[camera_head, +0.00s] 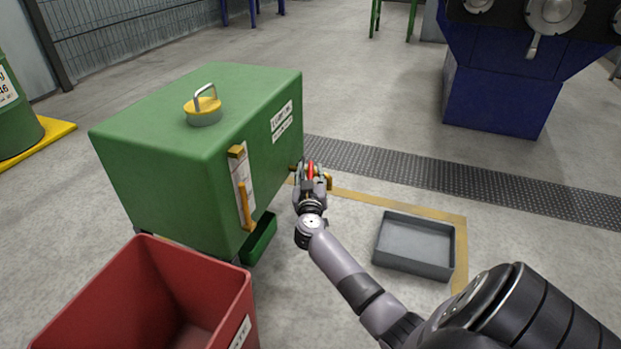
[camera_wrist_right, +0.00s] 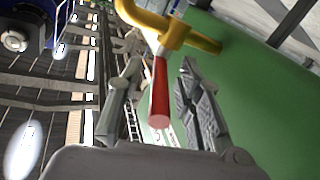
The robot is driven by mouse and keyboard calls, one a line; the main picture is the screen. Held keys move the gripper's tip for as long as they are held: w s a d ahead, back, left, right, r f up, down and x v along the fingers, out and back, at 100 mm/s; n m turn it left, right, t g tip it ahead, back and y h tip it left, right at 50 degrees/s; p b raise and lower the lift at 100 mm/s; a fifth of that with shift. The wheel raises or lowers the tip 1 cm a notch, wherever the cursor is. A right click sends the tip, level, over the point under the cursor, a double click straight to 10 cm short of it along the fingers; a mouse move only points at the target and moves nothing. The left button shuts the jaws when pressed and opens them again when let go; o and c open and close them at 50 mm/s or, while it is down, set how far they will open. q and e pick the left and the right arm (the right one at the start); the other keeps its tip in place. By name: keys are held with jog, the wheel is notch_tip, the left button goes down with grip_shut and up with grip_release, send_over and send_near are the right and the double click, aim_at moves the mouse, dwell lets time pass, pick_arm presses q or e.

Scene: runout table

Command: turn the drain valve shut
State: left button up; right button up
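The drain valve sticks out of the side of the green tank (camera_head: 165,150). In the right wrist view it has a yellow body (camera_wrist_right: 180,32) and a red lever (camera_wrist_right: 160,95). In the head view the red lever (camera_head: 311,169) shows small at my right gripper (camera_head: 312,180), which partly hides the valve. In the right wrist view my right gripper (camera_wrist_right: 158,75) is open, its two fingers on either side of the red lever, with gaps visible at both sides. My left gripper is not in view.
A grey tray (camera_head: 415,243) lies on the floor to the right, inside a yellow floor line. A red bin (camera_head: 190,265) stands at the front left. A small green trough (camera_head: 260,240) sits below the tank. A dark grating (camera_head: 420,171) crosses the floor behind.

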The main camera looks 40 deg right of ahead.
jog(key=shift+b+x, duration=0.3)
jog(key=shift+x, duration=0.6)
grip_shut()
